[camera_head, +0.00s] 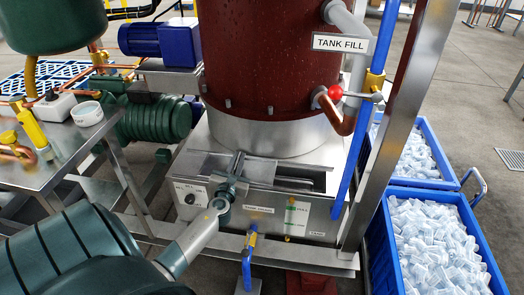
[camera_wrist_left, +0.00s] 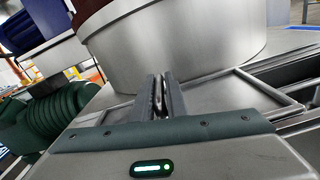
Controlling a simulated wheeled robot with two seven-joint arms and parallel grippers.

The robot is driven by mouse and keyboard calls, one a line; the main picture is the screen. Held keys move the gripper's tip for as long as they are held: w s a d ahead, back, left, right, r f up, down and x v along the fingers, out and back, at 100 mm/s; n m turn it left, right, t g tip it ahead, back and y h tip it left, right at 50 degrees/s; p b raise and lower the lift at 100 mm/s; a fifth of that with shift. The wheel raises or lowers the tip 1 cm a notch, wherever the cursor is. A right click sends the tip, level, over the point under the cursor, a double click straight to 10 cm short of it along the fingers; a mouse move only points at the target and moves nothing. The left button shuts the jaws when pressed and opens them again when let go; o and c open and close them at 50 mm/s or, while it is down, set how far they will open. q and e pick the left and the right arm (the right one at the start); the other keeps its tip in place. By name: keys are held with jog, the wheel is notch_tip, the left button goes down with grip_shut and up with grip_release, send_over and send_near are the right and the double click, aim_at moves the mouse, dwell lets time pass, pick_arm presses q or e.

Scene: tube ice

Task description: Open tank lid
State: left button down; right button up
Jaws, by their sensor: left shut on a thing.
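The steel tank (camera_head: 270,222) sits under the dark red cylinder, its labelled front facing me. Its flat lid (camera_head: 200,163) lies on top, and a framed steel panel also shows in the left wrist view (camera_wrist_left: 235,92). My left gripper (camera_head: 238,158) reaches over the tank's front edge, with its fingers on top near the base of the cylinder. In the left wrist view the fingers (camera_wrist_left: 161,92) are close together on a thin part of the lid, mostly hidden between them. A dark recess (camera_head: 300,180) shows to the right of the fingers. My right gripper is out of view.
A steel post (camera_head: 390,140) and a blue pipe (camera_head: 352,150) stand right of the tank. Blue crates (camera_head: 385,255) of clear tube ice are at the right. A steel table (camera_head: 60,150) stands left. A blue-handled valve (camera_head: 248,255) is below the tank's front.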

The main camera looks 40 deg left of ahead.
aim_at(222, 166)
pick_arm(q)
jog(key=s+a, duration=0.2)
jog(key=a, duration=0.1)
jog(key=s+a, duration=0.1)
jog(key=shift+a+b, duration=0.25)
jog(key=shift+b, duration=0.05)
jog(key=shift+s+a, duration=0.25)
jog(key=shift+a, duration=0.3)
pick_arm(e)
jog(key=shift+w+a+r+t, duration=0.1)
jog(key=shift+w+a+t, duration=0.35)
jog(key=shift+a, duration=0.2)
pick_arm(q)
jog(key=c, duration=1.8)
grip_release()
jog(key=shift+s+d, duration=0.1)
